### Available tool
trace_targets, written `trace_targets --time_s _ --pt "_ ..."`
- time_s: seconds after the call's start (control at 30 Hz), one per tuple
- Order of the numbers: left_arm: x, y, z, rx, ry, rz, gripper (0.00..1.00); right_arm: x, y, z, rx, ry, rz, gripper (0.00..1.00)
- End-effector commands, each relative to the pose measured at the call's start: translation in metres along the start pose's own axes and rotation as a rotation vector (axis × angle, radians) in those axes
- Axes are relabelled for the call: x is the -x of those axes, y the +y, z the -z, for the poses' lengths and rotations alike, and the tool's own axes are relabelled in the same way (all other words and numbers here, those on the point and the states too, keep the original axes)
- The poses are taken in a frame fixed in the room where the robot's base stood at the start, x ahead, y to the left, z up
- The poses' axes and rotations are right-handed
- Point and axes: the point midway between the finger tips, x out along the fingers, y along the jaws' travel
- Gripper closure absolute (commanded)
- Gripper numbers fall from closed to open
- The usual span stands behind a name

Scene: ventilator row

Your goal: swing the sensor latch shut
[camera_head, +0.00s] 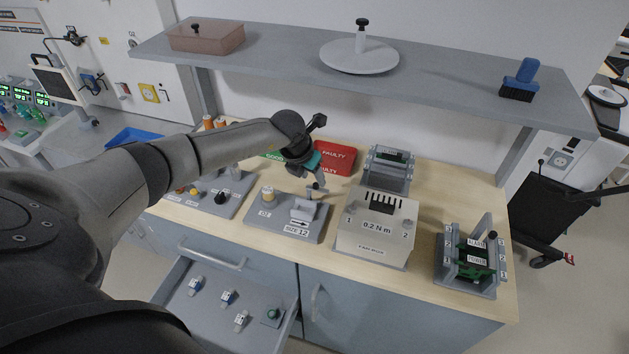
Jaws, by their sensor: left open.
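A grey block (260,224) marked "O2" and "SIZE 12" stands on the wooden bench. It carries a cream round sensor (268,194) at its left and a pale latch-like part (303,210) at its right, beside a small arrow label. Whether this part is the sensor latch, and how far it is swung, is too small to tell. My left gripper (317,182) is open and points down just above the right side of this block. It hides part of the block's back. I cannot tell whether it touches. My right gripper is out of view.
A box marked "0.2 N m" (374,226) stands close on the right, and a knob panel (212,196) on the left. A red "FAULTY" bin (335,157) is behind. The shelf (290,68) overhangs the bench (425,270). An open drawer (205,310) juts out below.

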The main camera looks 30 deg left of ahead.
Motion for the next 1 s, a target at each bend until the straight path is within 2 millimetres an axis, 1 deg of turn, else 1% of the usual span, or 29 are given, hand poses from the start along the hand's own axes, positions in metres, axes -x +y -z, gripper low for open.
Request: trace_targets --time_s 0.03,0.1,0.3,0.47,0.73,0.77,1.0 --pt "-0.007 -0.001 0.001 0.000 0.002 0.001 0.48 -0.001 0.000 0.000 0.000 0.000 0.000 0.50" --pt "-0.015 -0.001 0.001 0.000 0.001 0.000 0.48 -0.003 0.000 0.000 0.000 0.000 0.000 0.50" --pt "-0.030 -0.001 0.000 0.000 0.000 0.000 0.48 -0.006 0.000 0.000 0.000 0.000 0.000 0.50" --pt "-0.034 0.000 0.000 -0.002 0.000 -0.001 0.48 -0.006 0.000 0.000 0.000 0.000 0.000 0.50" --pt "-0.035 0.000 0.000 -0.001 0.000 0.000 0.48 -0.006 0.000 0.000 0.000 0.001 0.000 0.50" --pt "-0.035 0.000 0.000 -0.001 0.000 0.000 0.51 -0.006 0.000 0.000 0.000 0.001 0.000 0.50" --pt "-0.035 0.000 0.000 -0.001 0.000 0.000 0.78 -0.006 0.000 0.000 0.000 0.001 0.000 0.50"
